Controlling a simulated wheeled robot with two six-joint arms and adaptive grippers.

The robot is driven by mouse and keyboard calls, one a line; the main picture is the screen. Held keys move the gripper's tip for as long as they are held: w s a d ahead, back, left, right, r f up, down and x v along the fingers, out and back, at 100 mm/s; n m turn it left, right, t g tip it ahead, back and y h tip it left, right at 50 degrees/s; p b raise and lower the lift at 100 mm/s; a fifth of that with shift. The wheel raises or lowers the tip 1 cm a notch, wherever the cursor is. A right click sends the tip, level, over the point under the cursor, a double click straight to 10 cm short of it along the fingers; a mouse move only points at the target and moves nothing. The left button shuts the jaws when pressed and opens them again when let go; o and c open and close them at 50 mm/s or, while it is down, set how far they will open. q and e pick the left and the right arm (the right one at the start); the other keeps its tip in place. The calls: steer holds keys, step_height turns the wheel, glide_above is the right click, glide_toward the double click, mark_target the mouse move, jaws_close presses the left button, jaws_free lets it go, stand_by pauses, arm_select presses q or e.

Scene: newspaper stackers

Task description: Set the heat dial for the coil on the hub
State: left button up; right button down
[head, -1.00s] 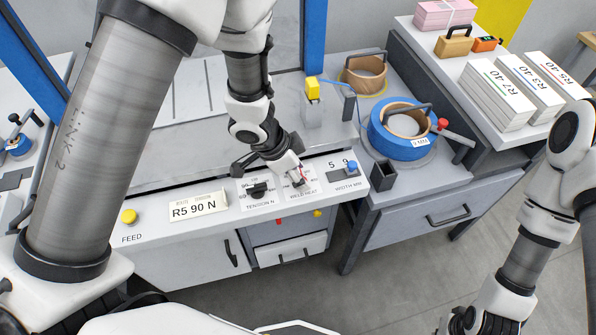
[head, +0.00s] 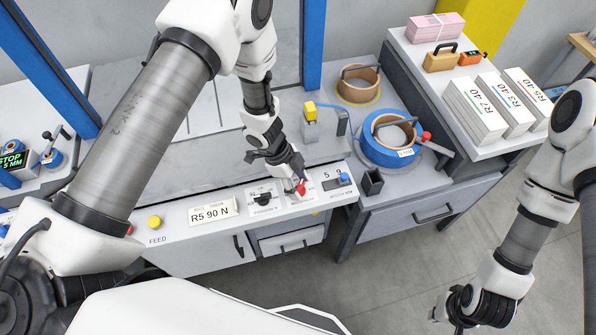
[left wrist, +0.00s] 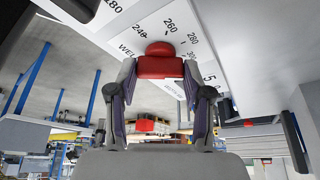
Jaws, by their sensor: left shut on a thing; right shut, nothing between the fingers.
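The red heat dial (head: 301,189) sits on the front control panel, on the plate between the tension dial (head: 263,198) and the width display (head: 333,181). My left gripper (head: 298,177) points down at it and is shut on it. In the left wrist view the red dial (left wrist: 160,63) lies between the fingertips, in front of a scale showing 240, 260 and 280. The dial's exact setting is hard to tell. The blue coil (head: 376,151) sits on the hub at the right with a small white label. My right gripper (head: 450,309) is shut and empty at the lower right.
A card reading R5 90 N (head: 213,211) lies on the panel beside the yellow FEED button (head: 154,222). Labelled paper stacks (head: 476,108) stand on the right shelf.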

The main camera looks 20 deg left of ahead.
arm_select(q)
steer(key=shift+m+g+p, duration=0.3)
steer(key=shift+m+p, duration=0.65)
steer(key=shift+m, duration=0.05)
arm_select(e)
steer(key=shift+r, duration=1.45)
arm_select(q)
steer(key=o, duration=1.2)
steer(key=shift+c, duration=0.2)
steer(key=v, duration=1.2)
